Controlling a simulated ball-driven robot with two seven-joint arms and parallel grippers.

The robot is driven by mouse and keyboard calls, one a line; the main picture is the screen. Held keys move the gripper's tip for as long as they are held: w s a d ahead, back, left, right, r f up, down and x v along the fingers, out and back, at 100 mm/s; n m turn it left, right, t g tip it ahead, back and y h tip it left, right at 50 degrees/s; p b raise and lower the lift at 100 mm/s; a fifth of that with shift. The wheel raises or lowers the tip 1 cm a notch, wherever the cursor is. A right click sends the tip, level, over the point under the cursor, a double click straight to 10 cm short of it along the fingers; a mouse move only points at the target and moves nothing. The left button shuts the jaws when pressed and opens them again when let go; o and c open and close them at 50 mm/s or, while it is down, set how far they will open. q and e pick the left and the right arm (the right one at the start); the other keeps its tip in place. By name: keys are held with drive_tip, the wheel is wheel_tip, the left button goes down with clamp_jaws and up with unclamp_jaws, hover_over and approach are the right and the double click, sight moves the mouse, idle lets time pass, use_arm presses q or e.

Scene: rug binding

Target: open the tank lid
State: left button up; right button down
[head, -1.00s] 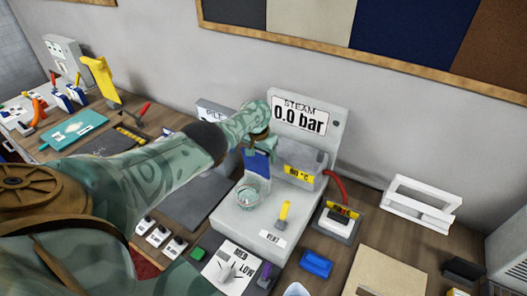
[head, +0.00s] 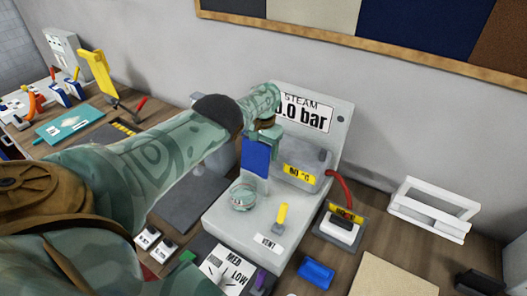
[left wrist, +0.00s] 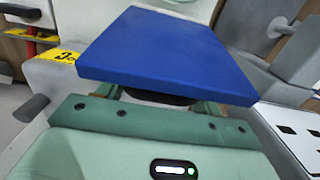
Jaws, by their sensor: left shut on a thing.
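The grey steam station (head: 222,222) stands mid-table with its "0.0 bar" panel upright at the back. My left gripper (head: 263,134) is up by the panel's left side, shut on what looks like the blue tank lid (head: 256,160). The lid's blue face shows steeply tilted below the gripper. In the left wrist view the blue lid (left wrist: 165,52) fills the space before my gripper and hides the fingertips; a dark rounded part shows under its edge. A clear round glass-like piece (head: 243,198) sits on the station's front top. My right gripper is out of view.
A yellow-handled vent lever (head: 282,214) stands on the station's front. A grey block with a "60 °C" label (head: 300,172) is right of the lid. A white rack (head: 430,210) stands further right.

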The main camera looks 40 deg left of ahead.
use_arm(q)
drive_tip(key=shift+s+d+f, duration=0.1)
drive_tip(key=shift+s+f, duration=0.15)
drive_tip(key=o, duration=1.1)
wheel_tip(320, 180, up, 17)
drive_tip(key=p, duration=1.4)
hover_over(264, 144)
drive_tip(key=shift+f, duration=0.15)
